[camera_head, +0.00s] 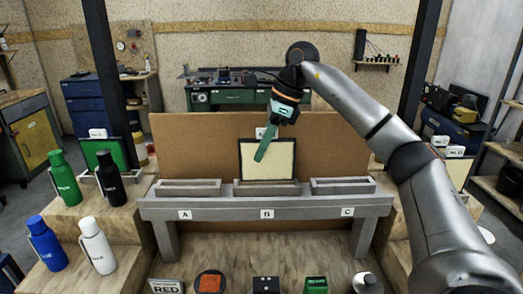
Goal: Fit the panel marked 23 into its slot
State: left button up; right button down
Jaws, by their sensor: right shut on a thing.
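My right gripper (286,97) is shut on a narrow green panel (268,143), seen nearly edge-on and tilted, with a small pale tab near its top. I cannot read its number. It hangs in front of a cream, black-framed panel (280,160) that stands upright at the middle slot, B. The label above the cream panel is partly hidden and unreadable. The slotted rack (225,204) has slot A (188,188) at left and slot C (343,186) at right, both looking empty. My left gripper is out of view.
Green (59,176), black (111,185), blue (46,243) and white (97,247) bottles stand at left, with a green panel (103,151) behind. Tabbed panels (457,172) stand at right.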

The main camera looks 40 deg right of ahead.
jog(key=shift+f, duration=0.15)
jog(key=c, duration=1.3)
grip_release()
jog(key=shift+f, duration=0.15)
jog(key=shift+c, duration=0.2)
jog(key=o, duration=0.5)
jog(key=shift+c, duration=0.2)
jog(key=p+v, duration=0.1)
jog(key=v, duration=1)
jog(key=shift+r+p, duration=0.35)
jog(key=shift+r, duration=0.05)
jog(key=shift+s+d+r, duration=0.1)
jog(key=shift+s+r, duration=0.05)
jog(key=shift+r, duration=0.15)
jog(key=shift+f, duration=0.1)
